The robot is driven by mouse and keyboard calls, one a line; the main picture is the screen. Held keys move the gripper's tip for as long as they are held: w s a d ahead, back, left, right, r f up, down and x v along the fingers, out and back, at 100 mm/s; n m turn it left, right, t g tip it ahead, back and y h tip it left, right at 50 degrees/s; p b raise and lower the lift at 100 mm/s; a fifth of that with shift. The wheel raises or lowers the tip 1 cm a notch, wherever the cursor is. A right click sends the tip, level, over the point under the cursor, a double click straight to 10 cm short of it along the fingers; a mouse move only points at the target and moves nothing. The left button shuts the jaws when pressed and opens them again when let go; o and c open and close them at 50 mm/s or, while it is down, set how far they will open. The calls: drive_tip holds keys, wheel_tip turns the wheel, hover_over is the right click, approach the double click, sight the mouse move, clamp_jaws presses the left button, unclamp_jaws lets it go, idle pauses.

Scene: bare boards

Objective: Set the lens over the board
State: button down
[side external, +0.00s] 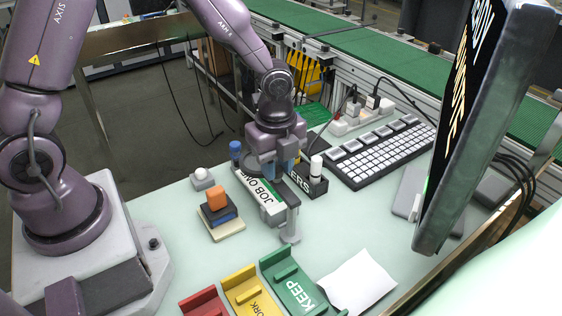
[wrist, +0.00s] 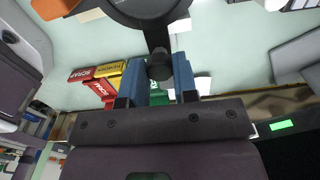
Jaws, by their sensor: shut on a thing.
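My gripper (side external: 277,168) is over the middle of the table, pointing down, beside the label that reads "JOB ON…" (side external: 262,200). In the wrist view its blue fingers (wrist: 159,72) are shut on the dark knob of the lens (wrist: 158,42). The lens's dark round rim reaches past the top edge of that view. In the side view my gripper hides most of the lens. A grey upright post with a small foot (side external: 291,228) stands just in front of my gripper. I cannot make out a circuit board for certain; the label and gripper cover that spot.
Red (side external: 203,302), yellow (side external: 247,290) and green (side external: 290,283) trays and white paper (side external: 358,282) lie in front. A keyboard (side external: 385,150) and monitor (side external: 478,130) stand at the right.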

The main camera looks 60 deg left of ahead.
drive_tip(key=shift+s+n, duration=0.2)
drive_tip(key=shift+n, duration=0.1)
idle(0.4)
drive_tip(key=c, duration=0.9)
unclamp_jaws()
wheel_tip(320, 180, up, 13)
